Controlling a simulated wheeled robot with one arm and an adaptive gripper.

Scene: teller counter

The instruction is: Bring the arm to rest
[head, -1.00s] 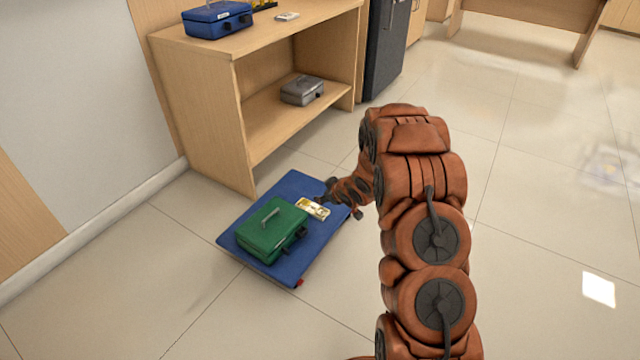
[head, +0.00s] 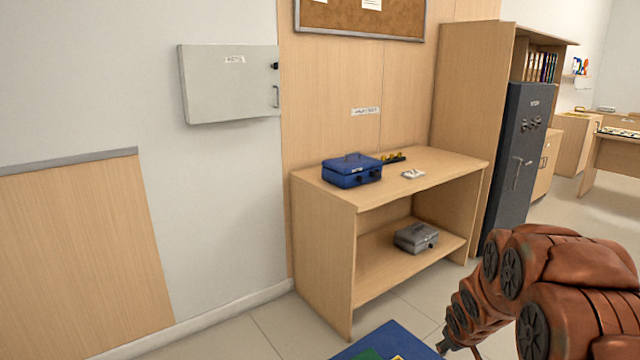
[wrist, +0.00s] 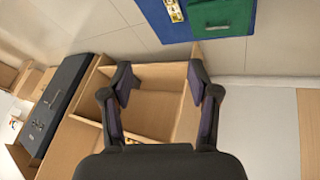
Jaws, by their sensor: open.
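My gripper (wrist: 160,82) is open in the wrist view, with nothing between its fingers. In the head view my arm comes in at the lower right, and its end (head: 450,345) is partly cut off by the bottom edge. A green box (wrist: 222,14) sits on the mat and shows only as a sliver at the bottom of the head view. A small gold-and-white item (wrist: 174,9) lies beside the box.
A wooden shelf unit (head: 325,245) stands ahead, bearing a blue cash box (head: 352,172) on top and a grey cash box (head: 415,238) below. A dark safe (head: 518,150) stands to its right. A grey wall cabinet (head: 228,85) hangs at left. Floor shows before the shelf.

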